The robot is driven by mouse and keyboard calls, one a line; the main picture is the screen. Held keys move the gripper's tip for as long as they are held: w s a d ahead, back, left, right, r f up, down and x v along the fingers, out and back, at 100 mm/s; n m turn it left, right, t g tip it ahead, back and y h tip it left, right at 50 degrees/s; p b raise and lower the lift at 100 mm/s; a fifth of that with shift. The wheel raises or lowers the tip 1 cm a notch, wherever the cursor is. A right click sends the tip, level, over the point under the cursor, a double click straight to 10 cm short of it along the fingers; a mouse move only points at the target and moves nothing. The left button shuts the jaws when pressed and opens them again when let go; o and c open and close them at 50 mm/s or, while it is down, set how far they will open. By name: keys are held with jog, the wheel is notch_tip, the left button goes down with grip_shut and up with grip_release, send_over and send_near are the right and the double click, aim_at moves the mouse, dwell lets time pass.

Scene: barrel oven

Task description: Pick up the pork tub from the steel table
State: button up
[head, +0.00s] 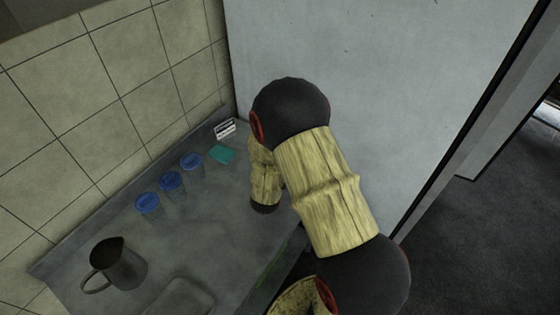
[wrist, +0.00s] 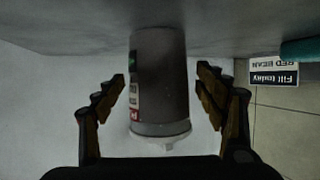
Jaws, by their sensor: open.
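A grey cylindrical tub (wrist: 163,80) stands on the steel table and shows upside down in the wrist view, with its pale lid end towards the bottom of the picture. A label with a green patch and a red patch is on its left side, seen edge-on, and I cannot read its full text. My gripper (wrist: 157,95) is open, with one finger on each side of the tub and a visible gap on both sides. In the head view my arm hides the gripper and this tub. The steel table (head: 210,235) runs along the tiled wall.
A sign reading "Fill today RED BEAN" (wrist: 273,74) stands by the wall. A pale panel (head: 350,80) closes the table's far end.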

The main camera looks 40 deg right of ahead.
jog(key=b+x, duration=0.1)
jog(key=x, duration=0.3)
jog(key=shift+w+d+f, duration=0.1)
jog(key=shift+d+f, duration=0.05)
jog(key=shift+d, duration=0.05)
jog(key=shift+c, duration=0.9)
grip_shut()
